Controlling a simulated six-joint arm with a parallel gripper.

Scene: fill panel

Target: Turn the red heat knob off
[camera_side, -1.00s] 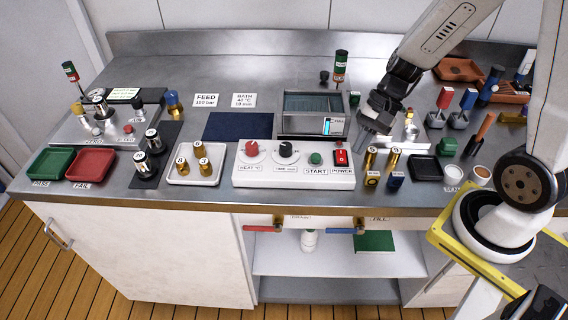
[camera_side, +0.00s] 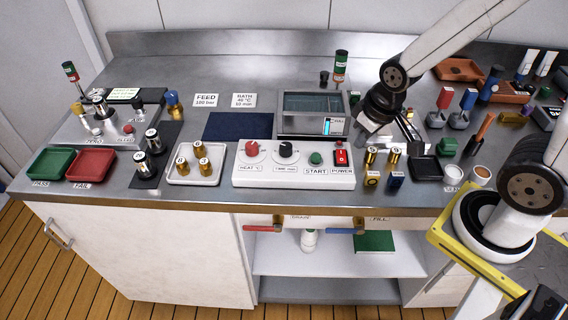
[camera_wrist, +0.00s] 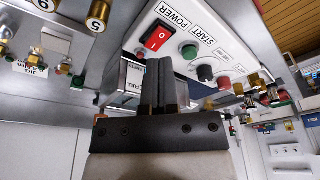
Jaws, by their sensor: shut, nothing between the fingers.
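The red heat knob (camera_side: 252,148) is at the left end of the white control panel (camera_side: 300,179), above the HEAT label. The black timer knob (camera_side: 286,149), green START button (camera_side: 315,158) and red POWER switch (camera_side: 340,157) sit to its right. My gripper (camera_side: 362,132) is shut and empty, right of the bath and behind the panel's right end, well away from the red knob. In the wrist view the closed fingers (camera_wrist: 165,75) show in front of the panel, near the red POWER switch (camera_wrist: 158,36); the red knob (camera_wrist: 224,82) is farther off. Its pointer is too small to read.
The bath with a clear lid (camera_side: 312,104) stands behind the panel. Brass fittings (camera_side: 371,158) stand right of the panel. A tray with brass weights (camera_side: 195,175) stands left of it. A dark blue mat (camera_side: 238,126) lies clear behind the knob.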

